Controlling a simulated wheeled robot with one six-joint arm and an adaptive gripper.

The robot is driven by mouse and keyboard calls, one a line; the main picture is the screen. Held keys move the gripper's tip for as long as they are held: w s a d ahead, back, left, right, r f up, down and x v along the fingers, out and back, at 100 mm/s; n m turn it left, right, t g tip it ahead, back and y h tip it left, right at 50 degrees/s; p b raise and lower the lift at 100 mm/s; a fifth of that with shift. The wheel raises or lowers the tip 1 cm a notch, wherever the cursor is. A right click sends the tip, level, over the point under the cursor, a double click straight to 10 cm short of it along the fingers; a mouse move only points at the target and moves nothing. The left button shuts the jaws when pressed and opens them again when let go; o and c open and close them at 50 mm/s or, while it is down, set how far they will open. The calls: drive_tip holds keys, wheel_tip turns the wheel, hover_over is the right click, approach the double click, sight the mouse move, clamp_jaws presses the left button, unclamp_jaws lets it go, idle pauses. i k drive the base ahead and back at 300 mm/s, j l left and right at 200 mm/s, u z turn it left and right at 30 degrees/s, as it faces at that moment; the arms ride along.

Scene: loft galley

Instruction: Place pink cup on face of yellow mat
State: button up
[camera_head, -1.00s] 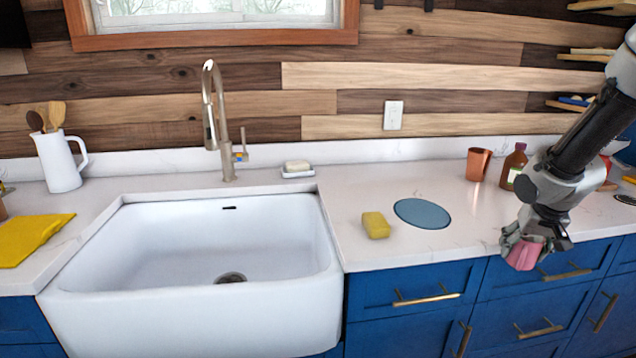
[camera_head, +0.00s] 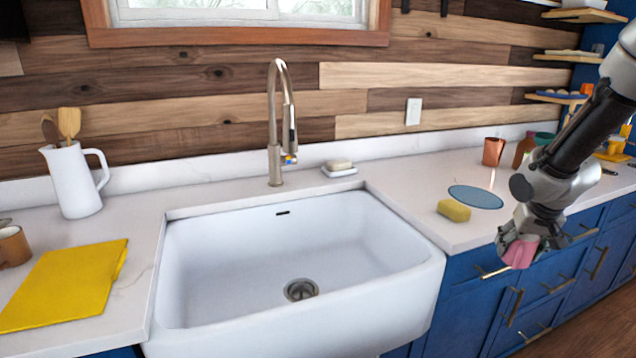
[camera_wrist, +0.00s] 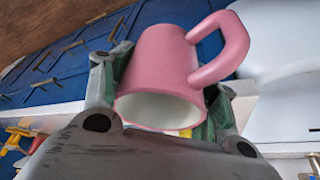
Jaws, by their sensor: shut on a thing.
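The pink cup (camera_head: 520,252) is held in my gripper (camera_head: 524,240), in front of the counter's front edge at the right of the head view. In the wrist view the pink cup (camera_wrist: 160,70) sits between the two fingers, with its handle to the upper right and its white inside showing at the mouth. My gripper is shut on the cup. The yellow mat (camera_head: 66,284) lies flat on the counter left of the sink, far from my gripper, with nothing on it.
A white sink (camera_head: 290,262) with a tall faucet (camera_head: 276,130) lies between mat and gripper. A yellow sponge (camera_head: 453,210) and a blue disc (camera_head: 475,197) lie right of it. A white pitcher (camera_head: 75,185) and a brown mug (camera_head: 12,246) stand by the mat.

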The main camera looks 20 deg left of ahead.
sight(61, 292)
drive_tip(key=k+j+u, duration=0.15)
drive_tip(key=j, duration=0.45)
drive_tip(key=j+u, duration=0.15)
drive_tip(key=j, duration=0.4)
drive_tip(key=k+j+u, duration=0.15)
drive_tip(key=j, duration=0.45)
